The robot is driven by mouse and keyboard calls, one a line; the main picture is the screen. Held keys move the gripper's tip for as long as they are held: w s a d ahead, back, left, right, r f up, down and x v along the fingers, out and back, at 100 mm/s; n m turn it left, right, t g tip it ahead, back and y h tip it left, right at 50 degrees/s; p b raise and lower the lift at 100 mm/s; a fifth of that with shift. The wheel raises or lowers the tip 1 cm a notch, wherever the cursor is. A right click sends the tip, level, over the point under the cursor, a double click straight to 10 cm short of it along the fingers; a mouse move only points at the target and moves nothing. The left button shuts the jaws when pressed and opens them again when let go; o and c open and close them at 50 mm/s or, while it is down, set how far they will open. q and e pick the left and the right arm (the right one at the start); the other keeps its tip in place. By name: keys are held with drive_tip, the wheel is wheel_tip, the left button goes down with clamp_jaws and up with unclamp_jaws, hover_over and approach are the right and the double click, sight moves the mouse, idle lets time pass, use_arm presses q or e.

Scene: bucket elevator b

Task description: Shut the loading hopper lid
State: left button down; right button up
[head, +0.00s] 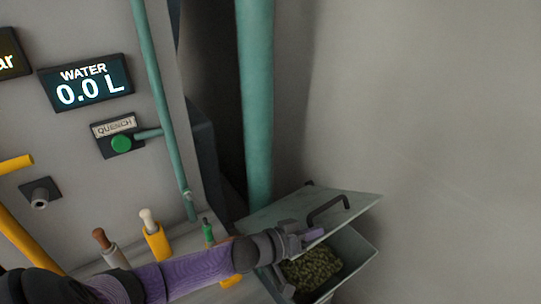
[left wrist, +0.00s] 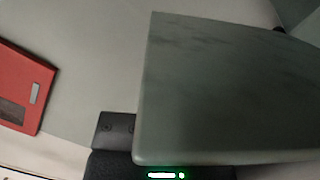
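The loading hopper (head: 350,262) is a grey-green open box at the bottom right of the head view, with mossy green-brown material (head: 312,265) inside. Its lid (head: 285,212) is a flat grey-green plate with a dark bar handle (head: 328,207). The lid stands tilted open above the box. My left gripper (head: 306,240) is at the lid's near edge, over the hopper mouth; I cannot tell if it touches. In the left wrist view a large grey-green plate (left wrist: 225,90), apparently the lid, hides most of the gripper; one dark finger part shows beside it. My right gripper is out of view.
A teal vertical pipe (head: 257,100) rises behind the hopper. Several levers stand near my left arm. A red box (left wrist: 22,88) shows in the left wrist view.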

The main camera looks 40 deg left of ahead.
use_arm(q)
wheel_tip(320, 180, down, 6)
drive_tip(key=s+d+b, duration=0.1)
drive_tip(key=d+b, duration=0.1)
drive_tip(key=d, duration=0.1)
drive_tip(key=shift+m, duration=0.3)
drive_tip(key=shift+r, duration=0.1)
